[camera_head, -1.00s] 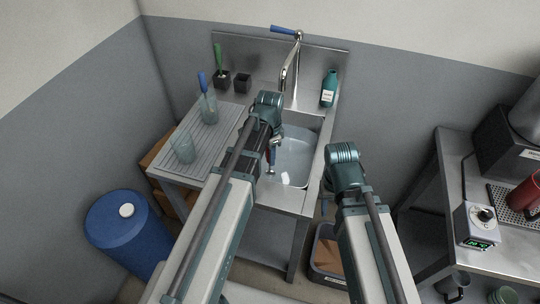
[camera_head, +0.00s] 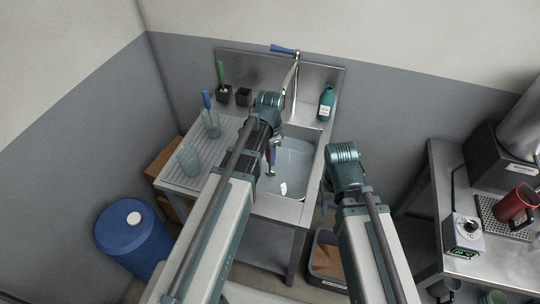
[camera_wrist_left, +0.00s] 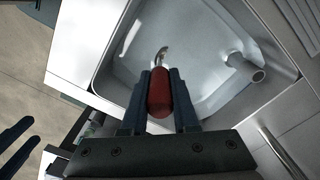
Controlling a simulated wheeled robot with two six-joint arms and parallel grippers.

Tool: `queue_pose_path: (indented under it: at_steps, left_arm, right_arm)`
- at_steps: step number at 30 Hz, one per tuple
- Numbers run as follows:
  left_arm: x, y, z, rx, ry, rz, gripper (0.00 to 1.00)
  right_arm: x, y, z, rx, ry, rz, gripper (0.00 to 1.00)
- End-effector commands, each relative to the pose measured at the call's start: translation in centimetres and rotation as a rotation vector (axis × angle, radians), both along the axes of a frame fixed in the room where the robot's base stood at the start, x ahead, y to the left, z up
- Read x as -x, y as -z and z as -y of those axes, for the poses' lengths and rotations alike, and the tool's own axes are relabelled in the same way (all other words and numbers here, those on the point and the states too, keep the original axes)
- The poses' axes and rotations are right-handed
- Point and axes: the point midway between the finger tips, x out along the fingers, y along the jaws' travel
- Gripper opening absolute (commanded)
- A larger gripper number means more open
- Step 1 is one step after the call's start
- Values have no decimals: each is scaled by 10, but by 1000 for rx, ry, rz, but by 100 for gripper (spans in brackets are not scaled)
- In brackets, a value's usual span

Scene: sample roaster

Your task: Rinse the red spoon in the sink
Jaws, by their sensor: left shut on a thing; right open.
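The red spoon (camera_wrist_left: 160,95) is held by its red handle between the dark fingers of my left gripper (camera_wrist_left: 160,92). Its metal end points away from the gripper, over the sink basin. In the head view my left gripper (camera_head: 270,168) is at the left part of the steel sink (camera_head: 291,170), and the spoon is mostly hidden by the arm. The faucet (camera_head: 291,78) with a blue lever stands behind the sink. Its spout end (camera_wrist_left: 257,75) shows right of the spoon, apart from it. I see no water stream. My right gripper (camera_head: 326,200) is right of the sink, fingers partly hidden.
Two glasses stand on the ribbed drainboard (camera_head: 213,155), left of the sink. A green bottle (camera_head: 326,103) stands at the back right. The right-hand table (camera_head: 450,215) carries machines and a red jug.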

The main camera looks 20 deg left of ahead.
Motion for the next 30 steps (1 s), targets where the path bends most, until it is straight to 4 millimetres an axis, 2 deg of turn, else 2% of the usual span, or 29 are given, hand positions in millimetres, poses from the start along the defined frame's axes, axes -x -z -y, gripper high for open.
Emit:
queue_pose_path:
  at_steps: [1,18,30]
  left_arm:
    - [0,-8,0,0,0,0,0]
    - [0,-50,0,0,0,0,0]
    - [0,-49,0,0,0,0,0]
  right_arm:
    - [0,-8,0,0,0,0,50]
    - [0,-50,0,0,-1,0,50]
    - [0,-49,0,0,-1,0,50]
